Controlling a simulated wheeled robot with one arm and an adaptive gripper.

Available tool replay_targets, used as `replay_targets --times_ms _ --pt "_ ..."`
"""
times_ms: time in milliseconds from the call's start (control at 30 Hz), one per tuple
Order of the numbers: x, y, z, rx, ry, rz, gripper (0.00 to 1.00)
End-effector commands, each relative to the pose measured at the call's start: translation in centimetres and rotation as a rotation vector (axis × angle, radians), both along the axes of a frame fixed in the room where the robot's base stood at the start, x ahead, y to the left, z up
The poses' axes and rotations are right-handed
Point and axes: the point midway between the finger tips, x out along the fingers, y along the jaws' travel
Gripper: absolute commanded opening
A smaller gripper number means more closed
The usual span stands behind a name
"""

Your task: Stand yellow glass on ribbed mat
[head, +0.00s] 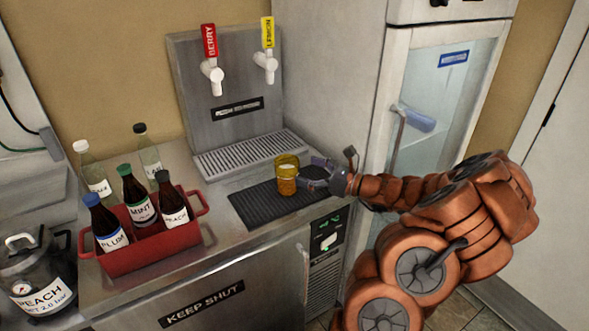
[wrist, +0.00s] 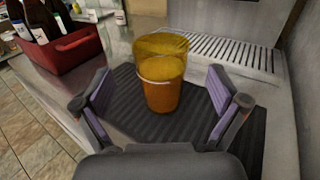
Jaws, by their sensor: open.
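The yellow glass (head: 286,176) stands upright on the black ribbed mat (head: 258,207) on the steel counter. It has an amber lower part and a clearer yellow upper part. In the wrist view the glass (wrist: 160,88) is between and a little beyond the purple-padded fingers of my gripper (wrist: 161,98). The fingers are spread wide, with a gap on both sides of the glass. The ribbed mat (wrist: 195,125) lies under it. In the head view my gripper (head: 305,178) is at the glass's right side.
A drip tray (head: 240,153) lies behind the mat, below the berry tap (head: 213,72) and lemon tap (head: 266,62). A red crate (head: 140,256) of bottles stands left. A metal keg (head: 36,281) is at far left. A fridge (head: 440,100) stands right.

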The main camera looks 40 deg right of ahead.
Motion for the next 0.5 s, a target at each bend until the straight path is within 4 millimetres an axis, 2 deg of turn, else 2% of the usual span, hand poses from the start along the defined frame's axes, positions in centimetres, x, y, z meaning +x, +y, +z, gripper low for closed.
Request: replay_targets --times_ms 233,500 --pt "-3.2 -1.8 -0.2 -0.003 0.002 -0.005 0.97" --pt "-4.6 -2.4 0.0 -0.001 0.0 -0.001 0.97"
